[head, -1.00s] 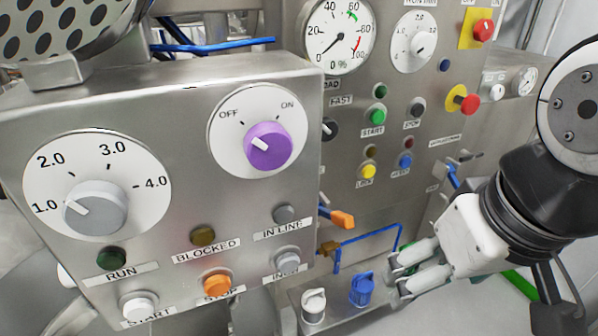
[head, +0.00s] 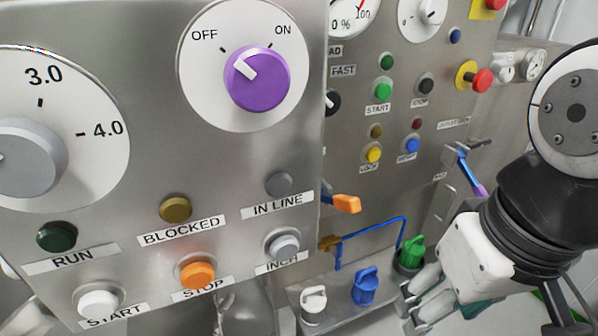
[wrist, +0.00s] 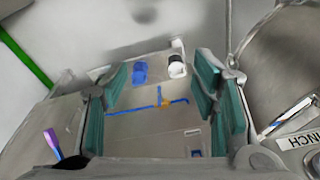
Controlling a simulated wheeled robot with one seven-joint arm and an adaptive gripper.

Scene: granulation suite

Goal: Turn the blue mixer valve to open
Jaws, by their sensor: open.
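A blue valve knob (head: 366,287) stands on a low metal ledge (head: 338,313) in the head view, between a white knob (head: 313,300) and a green knob (head: 411,252). In the wrist view the blue knob (wrist: 140,72) lies ahead between the fingers, with the white knob (wrist: 177,66) to its right. My gripper (head: 420,296) is to the right of the blue knob in the head view, apart from it. Its teal-padded fingers (wrist: 162,85) are spread and empty in the wrist view. The green knob is partly hidden by my gripper in the head view.
A control box (head: 235,165) with a purple selector (head: 257,79) juts out at left. An orange lever (head: 346,203) and a blue pipe (head: 375,229) sit behind the knobs. A blue lever with a purple tip (head: 470,174) stands near my arm.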

